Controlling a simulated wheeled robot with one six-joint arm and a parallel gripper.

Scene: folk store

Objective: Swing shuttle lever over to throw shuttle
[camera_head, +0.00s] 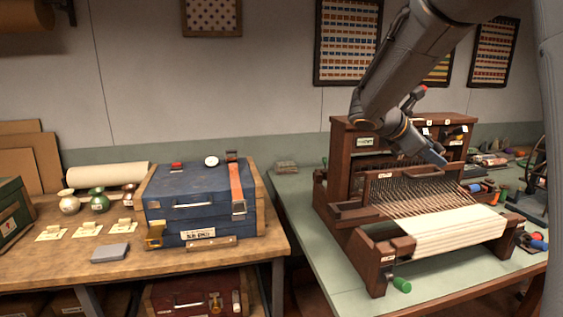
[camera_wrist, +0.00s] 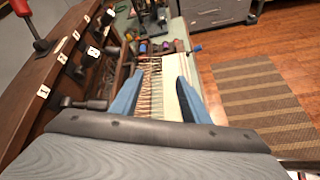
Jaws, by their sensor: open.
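A dark wooden loom (camera_head: 345,150) stands on the green table, with warp threads and cream cloth (camera_head: 450,232) at its front. A lever with a red knob (camera_head: 421,89) rises at the loom's top, behind my arm; a red-handled lever (camera_wrist: 22,8) shows at the wrist view's upper left. I cannot tell for certain which part is the shuttle lever. The shuttle is not clearly visible. My gripper (camera_head: 438,158) hangs over the warp threads; its blue fingers (camera_wrist: 159,80) are apart, with nothing held between them.
A green-handled crank (camera_head: 401,285) sticks out at the loom's front. Coloured spools (camera_head: 538,243) and a dark wheel lie to the right. A wooden bench (camera_head: 130,260) on the left holds a blue chest (camera_head: 205,195).

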